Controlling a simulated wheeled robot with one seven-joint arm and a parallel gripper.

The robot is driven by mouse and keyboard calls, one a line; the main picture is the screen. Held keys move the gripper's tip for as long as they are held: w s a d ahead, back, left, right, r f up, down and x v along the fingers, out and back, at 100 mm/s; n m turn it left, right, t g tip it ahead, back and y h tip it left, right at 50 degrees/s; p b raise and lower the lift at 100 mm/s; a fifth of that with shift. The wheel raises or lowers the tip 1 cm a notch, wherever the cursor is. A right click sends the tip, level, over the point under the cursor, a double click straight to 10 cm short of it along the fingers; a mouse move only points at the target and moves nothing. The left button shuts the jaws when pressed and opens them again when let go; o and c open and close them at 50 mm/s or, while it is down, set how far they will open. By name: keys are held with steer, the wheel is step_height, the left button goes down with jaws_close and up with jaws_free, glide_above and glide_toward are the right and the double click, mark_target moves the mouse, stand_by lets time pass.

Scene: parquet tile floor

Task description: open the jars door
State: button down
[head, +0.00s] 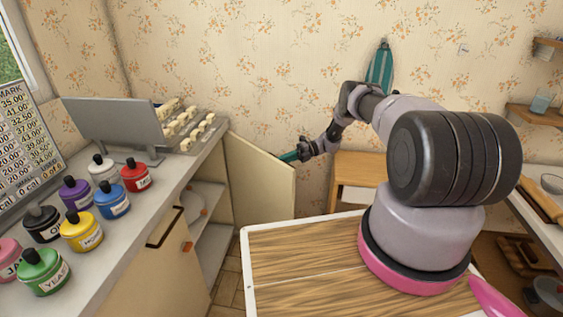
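A cream cabinet door (262,188) under the counter stands swung open. Its plain face is toward me, and any handle on its far side is hidden. Behind the opening are shelves (205,228) with a pale round item on them. My gripper (290,156) is at the top edge of the open door, near its outer right end. The gripper is small and partly hidden by the door, so I cannot tell whether its fingers are open or touch the door. Several coloured jars (111,200) stand on the counter.
A second cabinet front (150,275) with a dark handle (165,228) is closed at the lower left. A grey screen (113,120) stands on the counter (130,245). A wooden cabinet (355,170) stands by the back wall. Shelving lines the right side.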

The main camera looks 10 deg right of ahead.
steer(key=c, duration=1.2)
jaws_free()
steer(key=shift+o, duration=0.2)
steer(key=v, duration=0.7)
steer(key=shift+d, duration=0.2)
